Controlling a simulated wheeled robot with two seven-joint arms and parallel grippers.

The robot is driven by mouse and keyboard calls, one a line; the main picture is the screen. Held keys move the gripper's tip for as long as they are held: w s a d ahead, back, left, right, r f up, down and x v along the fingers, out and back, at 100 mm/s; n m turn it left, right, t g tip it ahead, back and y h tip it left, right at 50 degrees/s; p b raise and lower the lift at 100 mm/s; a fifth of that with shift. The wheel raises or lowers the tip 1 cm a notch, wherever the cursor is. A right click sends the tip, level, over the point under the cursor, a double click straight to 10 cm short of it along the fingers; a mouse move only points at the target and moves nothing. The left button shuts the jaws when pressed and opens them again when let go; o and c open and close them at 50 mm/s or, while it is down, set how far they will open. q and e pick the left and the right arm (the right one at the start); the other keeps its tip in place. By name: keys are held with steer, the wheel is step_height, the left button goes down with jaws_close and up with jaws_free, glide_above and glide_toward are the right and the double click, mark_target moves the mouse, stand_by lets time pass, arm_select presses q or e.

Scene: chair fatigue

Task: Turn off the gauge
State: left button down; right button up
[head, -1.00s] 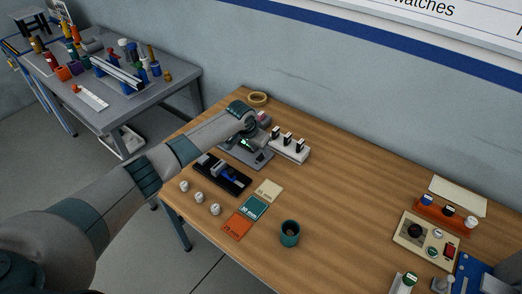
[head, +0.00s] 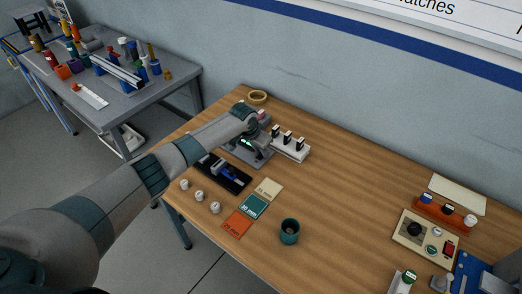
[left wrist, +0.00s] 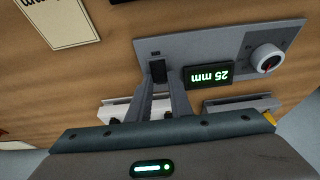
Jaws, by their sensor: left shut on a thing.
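The gauge (left wrist: 215,45) is a grey plate in the left wrist view, with a lit display (left wrist: 208,75) reading "25 mm", a round white dial (left wrist: 267,58) and a small black switch (left wrist: 158,71). In the head view its grey body (head: 262,159) is partly hidden by my left arm. My left gripper (left wrist: 160,80) is over the plate, shut on the black switch beside the display. The fingers hide part of the switch, so its position cannot be read. My right gripper is not in view.
A white block with several black-topped pieces (head: 290,151) stands right of the gauge. A black tray (head: 222,174), coloured cards (head: 254,207), white knobs (head: 199,196) and a teal cup (head: 289,232) lie nearer. A control box (head: 428,238) is at right. The middle of the table is clear.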

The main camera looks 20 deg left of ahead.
arm_select(q)
steer(key=shift+w, duration=0.1)
steer(key=shift+g, duration=0.3)
steer(key=shift+w+d+f+g+y+b, duration=0.2)
steer(key=shift+g+y+b, duration=0.3)
steer(key=shift+b, duration=0.4)
steer(key=shift+w+r+g+b, duration=0.1)
steer(key=shift+g+b, duration=0.4)
steer(key=shift+b, duration=0.1)
steer(key=shift+a, duration=0.1)
steer(key=c, duration=1.6)
jaws_free()
steer(key=shift+r, duration=0.15)
